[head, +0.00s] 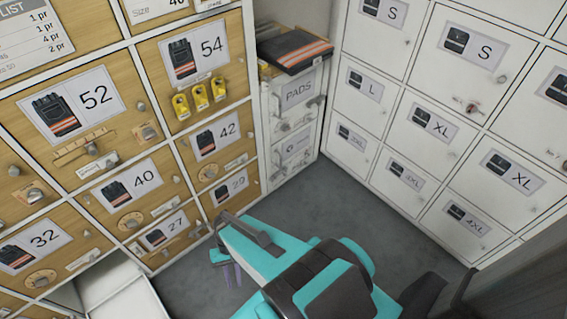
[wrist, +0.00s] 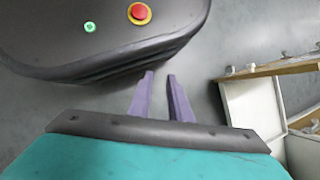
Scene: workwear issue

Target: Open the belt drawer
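A narrow white drawer unit stands in the corner in the head view. Its upper drawer (head: 297,92) is labelled PADS and looks shut. Below it is a drawer (head: 296,148) with a label too small to read, and another label sits lower still. I cannot tell which of them is the belt drawer. My gripper (head: 231,275) hangs over the grey floor, in front of and below this unit, apart from it. In the wrist view my gripper (wrist: 160,76) has its two purple fingers apart, with nothing between them.
Wooden numbered lockers (head: 95,95) line the left, white size lockers (head: 440,125) the right. A dark garment with orange stripes (head: 295,50) lies on the drawer unit. An open white compartment (head: 118,290) juts out at lower left. Grey floor (head: 320,205) between is clear.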

